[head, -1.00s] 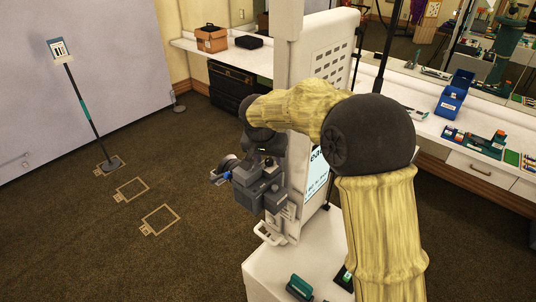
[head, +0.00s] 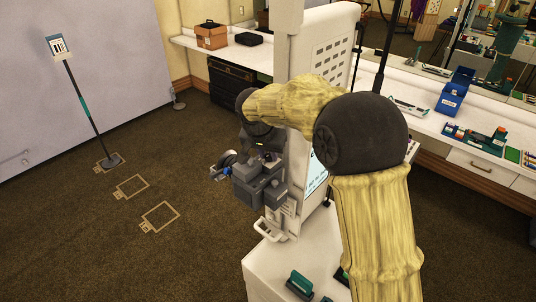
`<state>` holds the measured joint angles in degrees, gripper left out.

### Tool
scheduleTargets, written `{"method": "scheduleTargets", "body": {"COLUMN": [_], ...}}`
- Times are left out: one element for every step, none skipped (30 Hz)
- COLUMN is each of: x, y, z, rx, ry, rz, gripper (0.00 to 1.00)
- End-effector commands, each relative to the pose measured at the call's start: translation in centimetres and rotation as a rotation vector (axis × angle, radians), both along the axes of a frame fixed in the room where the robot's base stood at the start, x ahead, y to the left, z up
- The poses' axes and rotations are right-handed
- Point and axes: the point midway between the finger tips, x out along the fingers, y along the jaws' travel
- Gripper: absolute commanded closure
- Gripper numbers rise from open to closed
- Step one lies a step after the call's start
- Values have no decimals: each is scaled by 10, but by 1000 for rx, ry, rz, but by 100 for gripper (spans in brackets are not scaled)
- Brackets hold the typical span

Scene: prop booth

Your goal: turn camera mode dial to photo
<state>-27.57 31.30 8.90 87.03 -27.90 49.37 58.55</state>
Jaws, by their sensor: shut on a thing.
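The dark grey camera (head: 262,188) is mounted on the front of a tall white booth column, its lens facing left. My gripper (head: 268,158) is at the end of my bent arm, right over the top of the camera and touching it. Its jaws are shut at the place of the mode dial. The dial is hidden by the gripper and too small to make out, so its setting cannot be read.
The white booth column (head: 322,50) stands close behind my gripper, with a white base (head: 268,262) below. A screen (head: 317,172) is partly hidden by my arm. Open carpet lies left, with a standing sign (head: 84,100).

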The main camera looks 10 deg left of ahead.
Motion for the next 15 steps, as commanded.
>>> {"method": "scheduleTargets", "body": {"x": [0,0,0,0,1,0,1,1,1,1,1,1,1,1,2], "y": [2,2,2,3,3,3,3,4,4,4,4,5,5,5,5], "z": [-2,-2,-2,-2,-2,-2,-2,-2,-2,-2,-2,-1,-1,-1,0], "rx": [0,0,0,0,0,1,0,0,-1,0,0,0,-2,-1,-1], "ry": [-3,-3,-3,-3,-3,-3,-3,-3,-3,-3,-3,-4,-3,-3,-3], "rz": [-20,-39,-60,-81,-103,-132,-156,-181,-216,-241,-269,-306,-335,-363,-402], "gripper": [100,100,100,100,100,100,100,100,100,100,100,100,100,100,100]}}
